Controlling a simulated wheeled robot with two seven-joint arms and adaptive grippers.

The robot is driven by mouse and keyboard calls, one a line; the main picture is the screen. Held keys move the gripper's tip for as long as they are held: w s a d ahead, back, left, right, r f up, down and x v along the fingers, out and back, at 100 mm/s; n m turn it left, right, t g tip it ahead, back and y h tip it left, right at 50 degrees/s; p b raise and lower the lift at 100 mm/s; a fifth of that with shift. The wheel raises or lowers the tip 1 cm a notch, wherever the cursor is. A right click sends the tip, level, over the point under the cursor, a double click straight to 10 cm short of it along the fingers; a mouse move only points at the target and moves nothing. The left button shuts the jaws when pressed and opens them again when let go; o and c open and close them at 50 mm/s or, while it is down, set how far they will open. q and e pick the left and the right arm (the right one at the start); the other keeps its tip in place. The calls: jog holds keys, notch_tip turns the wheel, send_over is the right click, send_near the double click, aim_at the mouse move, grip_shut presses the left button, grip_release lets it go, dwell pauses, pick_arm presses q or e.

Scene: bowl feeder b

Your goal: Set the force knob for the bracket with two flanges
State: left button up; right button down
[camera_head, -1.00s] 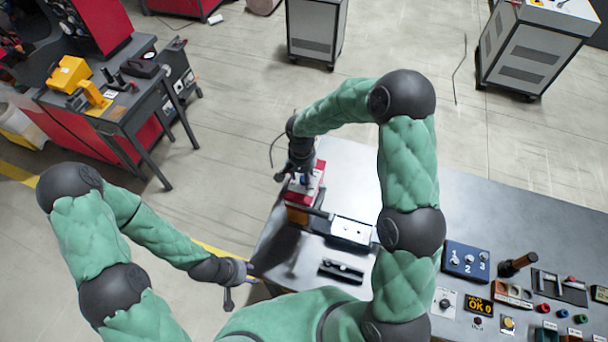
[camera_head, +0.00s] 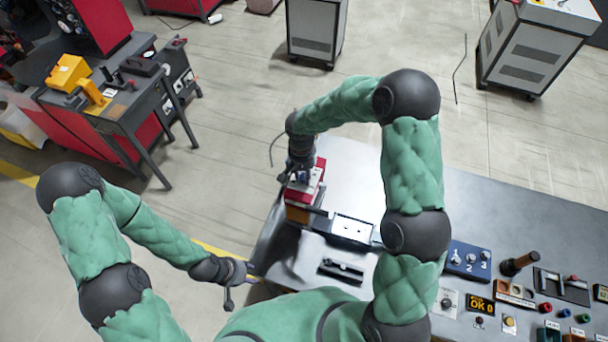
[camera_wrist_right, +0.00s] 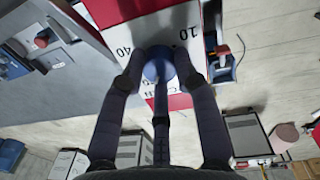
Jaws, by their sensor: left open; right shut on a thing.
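A red and white machine (camera_head: 306,185) stands at the table's left end. In the right wrist view its white dial face (camera_wrist_right: 142,30) shows the printed numbers 10 and 40, with other print partly hidden. A blue round knob (camera_wrist_right: 158,68) sits on that face. My right gripper (camera_wrist_right: 160,75) is shut on the blue knob, its fingers around it; in the head view the gripper (camera_head: 300,172) largely covers the knob. My left gripper (camera_head: 238,283) is open and empty, off the table's left edge. I see no bracket that I can make out clearly.
A white plate in a dark frame (camera_head: 352,229) and a black fixture (camera_head: 342,270) lie near the machine. A blue panel with knobs 1, 2, 3 (camera_head: 468,260), an "OK 0" display (camera_head: 480,304) and coloured buttons are at the right. The table's back middle (camera_head: 510,215) is clear.

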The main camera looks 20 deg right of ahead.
jog(key=n+b, duration=0.1)
jog(key=n, duration=0.1)
jog(key=shift+f+n, duration=0.15)
jog(key=shift+n, duration=0.25)
jog(key=n+b, duration=0.1)
jog(key=n, duration=0.2)
jog(key=shift+s+n, duration=0.1)
jog(key=shift+n, duration=0.2)
jog(key=n, duration=0.3)
jog(key=shift+n+b, duration=0.3)
jog(key=shift+b, duration=0.1)
jog(key=shift+n+t, duration=0.3)
jog(key=shift+n, duration=1.6)
jog(key=c, duration=0.9)
grip_release()
